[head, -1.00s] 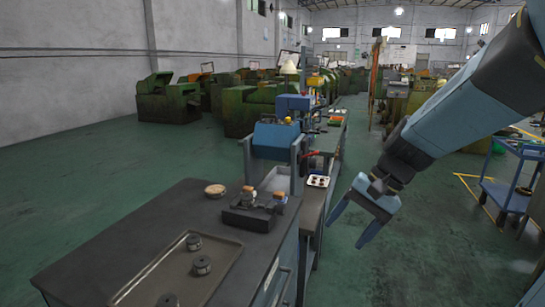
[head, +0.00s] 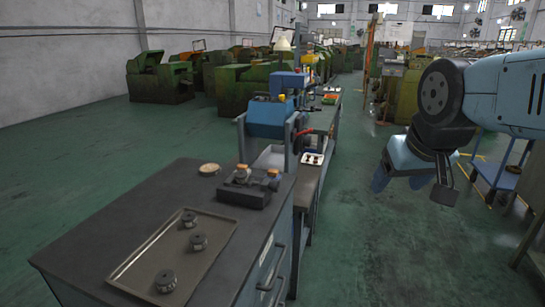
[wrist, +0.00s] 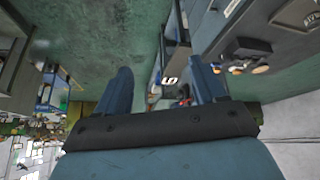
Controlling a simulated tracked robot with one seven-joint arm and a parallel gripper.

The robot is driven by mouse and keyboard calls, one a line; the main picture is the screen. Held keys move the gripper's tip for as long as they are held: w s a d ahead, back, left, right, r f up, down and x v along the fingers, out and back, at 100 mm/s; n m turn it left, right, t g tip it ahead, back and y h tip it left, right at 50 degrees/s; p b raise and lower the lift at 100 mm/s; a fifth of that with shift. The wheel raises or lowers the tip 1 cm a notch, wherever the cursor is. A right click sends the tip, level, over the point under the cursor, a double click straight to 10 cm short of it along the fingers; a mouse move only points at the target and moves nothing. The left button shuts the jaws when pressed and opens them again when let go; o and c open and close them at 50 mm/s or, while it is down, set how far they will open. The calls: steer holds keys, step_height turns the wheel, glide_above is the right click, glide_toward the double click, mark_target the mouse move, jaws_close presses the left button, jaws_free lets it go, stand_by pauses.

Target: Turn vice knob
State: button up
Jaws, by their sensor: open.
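I cannot make out for certain which part is the vice knob. A blue machine (head: 268,118) stands at the far end of the near bench, with a red handle (head: 303,132) on its right side. A dark block (head: 247,190) with small metal and orange-topped pieces sits on the near bench; a similar dark block (wrist: 247,50) shows upper right in the wrist view. My gripper (head: 412,180) is open and empty over the aisle, right of the benches and apart from them. Its two blue fingers are spread in the wrist view (wrist: 161,75).
The near bench (head: 130,215) has a tray (head: 215,245) with several knurled metal parts and a round wooden-looking disc (head: 209,169). A blue cart (head: 500,175) stands at right. Green machines (head: 240,90) line the back. The aisle floor (head: 400,250) is clear.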

steer(key=w+d+f+n+t, duration=0.1)
steer(key=w+f+n+t, duration=0.15)
steer(key=w, duration=0.65)
steer(key=w+d+f+n+t, duration=0.1)
steer(key=w+n, duration=0.3)
steer(key=w, duration=0.4)
steer(key=w+d+f+n+t, duration=0.1)
steer(key=w+f+n+t, duration=0.15)
steer(key=w, duration=0.65)
steer(key=n+g+y, duration=0.4)
steer(key=n+y, duration=0.8)
steer(key=y, duration=0.5)
glide_toward(278, 186)
steer(key=x, duration=0.9)
steer(key=shift+w+f, duration=0.15)
steer(key=shift+f, duration=0.05)
steer(key=c, duration=1.1)
steer(key=shift+o, duration=0.2)
